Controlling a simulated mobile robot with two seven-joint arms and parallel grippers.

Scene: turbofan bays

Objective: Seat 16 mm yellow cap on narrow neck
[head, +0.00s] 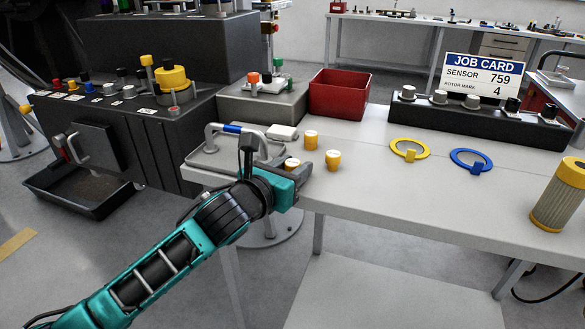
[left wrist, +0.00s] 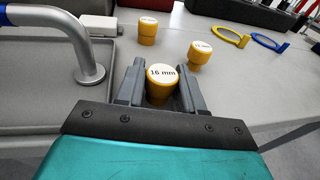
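The yellow 16 mm cap (left wrist: 160,84), with a white labelled top, stands upright between the two fingers of my left gripper (left wrist: 160,88) in the left wrist view. The fingers are spread on both sides of it, with narrow gaps showing. In the head view the cap (head: 292,164) shows partly behind the left gripper (head: 296,172), at the bench's left end. Two similar yellow caps stand close by, one behind (head: 310,140) and one to the right (head: 333,160). I cannot tell which fitting is the narrow neck. My right gripper is not in view.
A grey tray (head: 208,158) with a bent metal handle (left wrist: 85,50) lies left of the gripper. A red bin (head: 340,95) stands behind. A dark cabinet (head: 150,150) with several knobs and fittings stands at left. Yellow (head: 410,150) and blue (head: 471,161) rings lie right; bench between is clear.

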